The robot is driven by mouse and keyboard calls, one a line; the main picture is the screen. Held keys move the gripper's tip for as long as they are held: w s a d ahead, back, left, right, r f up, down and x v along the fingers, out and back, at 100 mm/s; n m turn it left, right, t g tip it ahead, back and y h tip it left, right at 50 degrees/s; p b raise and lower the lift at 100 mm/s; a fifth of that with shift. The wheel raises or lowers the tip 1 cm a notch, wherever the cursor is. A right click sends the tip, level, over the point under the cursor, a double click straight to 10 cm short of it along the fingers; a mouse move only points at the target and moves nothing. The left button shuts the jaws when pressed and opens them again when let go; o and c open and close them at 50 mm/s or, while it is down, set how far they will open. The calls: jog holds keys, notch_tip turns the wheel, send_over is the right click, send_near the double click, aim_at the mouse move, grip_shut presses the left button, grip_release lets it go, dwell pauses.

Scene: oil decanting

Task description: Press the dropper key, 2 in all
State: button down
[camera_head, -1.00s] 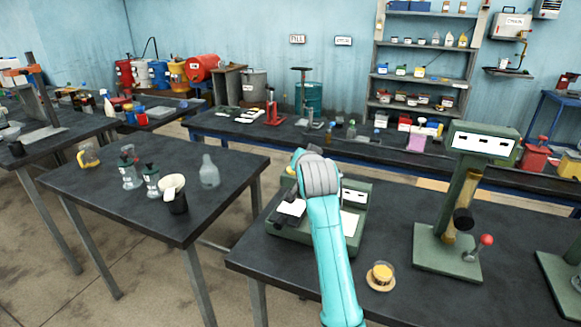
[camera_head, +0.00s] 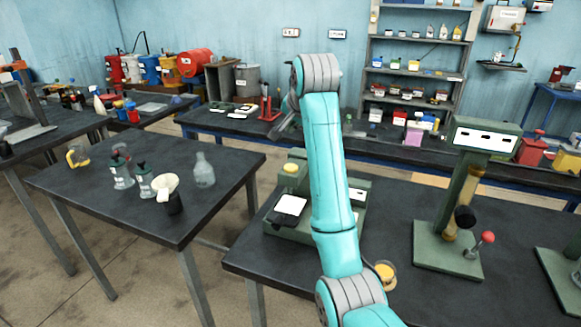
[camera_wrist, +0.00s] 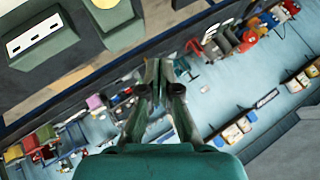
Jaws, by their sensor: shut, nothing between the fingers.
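A green bench device (camera_head: 300,184) stands on the near dark table, with a round yellow key (camera_head: 291,168) on a raised block at its back left. I take this to be the dropper key. My arm hides part of the device's right side. In the wrist view, part of a green device (camera_wrist: 52,55) and a yellow disc (camera_wrist: 106,3) show at the top left. My gripper (camera_head: 284,126) is above and behind the yellow key in the head view, apart from it. In the wrist view, its fingers (camera_wrist: 158,68) are closed together, with nothing held.
A white card (camera_head: 290,205) lies at the device's front. A green stand (camera_head: 447,250) with a red-knobbed lever is to the right. A small amber cup (camera_head: 385,272) sits beside my arm. The left table holds glass bottles (camera_head: 203,172) and a dark cup with a funnel (camera_head: 168,190).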

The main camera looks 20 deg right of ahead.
aim_at(292, 168)
jog(key=shift+f, duration=0.15)
jog(key=shift+f, duration=4.25)
jog(key=shift+f, duration=0.25)
jog(key=shift+f, duration=0.15)
jog(key=shift+f, duration=0.45)
jog(key=shift+r, duration=0.85)
jog(key=shift+r, duration=0.1)
jog(key=shift+r, duration=2.4)
